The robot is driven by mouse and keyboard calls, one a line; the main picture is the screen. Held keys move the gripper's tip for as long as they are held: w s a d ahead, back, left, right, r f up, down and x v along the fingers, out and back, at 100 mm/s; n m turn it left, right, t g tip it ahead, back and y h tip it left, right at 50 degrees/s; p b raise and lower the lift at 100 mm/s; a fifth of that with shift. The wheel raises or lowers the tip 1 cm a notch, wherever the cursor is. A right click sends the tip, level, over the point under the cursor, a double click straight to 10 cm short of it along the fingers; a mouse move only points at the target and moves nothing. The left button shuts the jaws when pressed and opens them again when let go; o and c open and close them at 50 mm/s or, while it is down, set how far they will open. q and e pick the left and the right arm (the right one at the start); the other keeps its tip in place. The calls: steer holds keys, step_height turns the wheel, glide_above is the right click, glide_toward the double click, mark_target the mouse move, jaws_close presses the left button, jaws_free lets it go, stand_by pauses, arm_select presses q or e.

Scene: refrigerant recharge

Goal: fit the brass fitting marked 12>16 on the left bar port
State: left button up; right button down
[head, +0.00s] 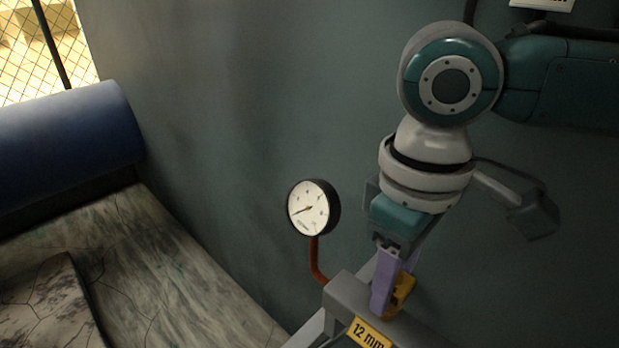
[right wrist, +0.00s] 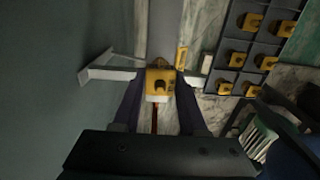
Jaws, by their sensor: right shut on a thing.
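My right gripper (head: 390,290) is shut on a yellow-brass fitting (head: 404,293) at the grey bar (head: 350,289), close to its yellow "12 mm" label (head: 368,335). In the right wrist view the fitting (right wrist: 160,82) sits between the purple fingers (right wrist: 158,108), in line with the bar (right wrist: 165,30). A white collar shows at its near end. I cannot read a marking on the fitting, and I cannot tell whether it is seated on a port or only touching. My left gripper is not in view.
A round gauge (head: 314,208) on a copper pipe (head: 316,262) rises beside the bar. A dark tray (right wrist: 226,75) with several yellow fittings lies right in the wrist view. A blue roll (head: 65,135) and a marbled surface (head: 165,270) are at left. A wall stands behind.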

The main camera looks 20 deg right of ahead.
steer(key=shift+f, duration=0.25)
steer(key=shift+c, duration=1.8)
jaws_free()
steer(key=shift+f, duration=0.1)
step_height(320, 180, up, 10)
steer(key=shift+p, duration=0.75)
steer(key=shift+r+p, duration=0.5)
steer(key=shift+p, duration=0.2)
step_height(320, 180, up, 5)
steer(key=p, duration=0.7)
steer(key=shift+p, duration=0.3)
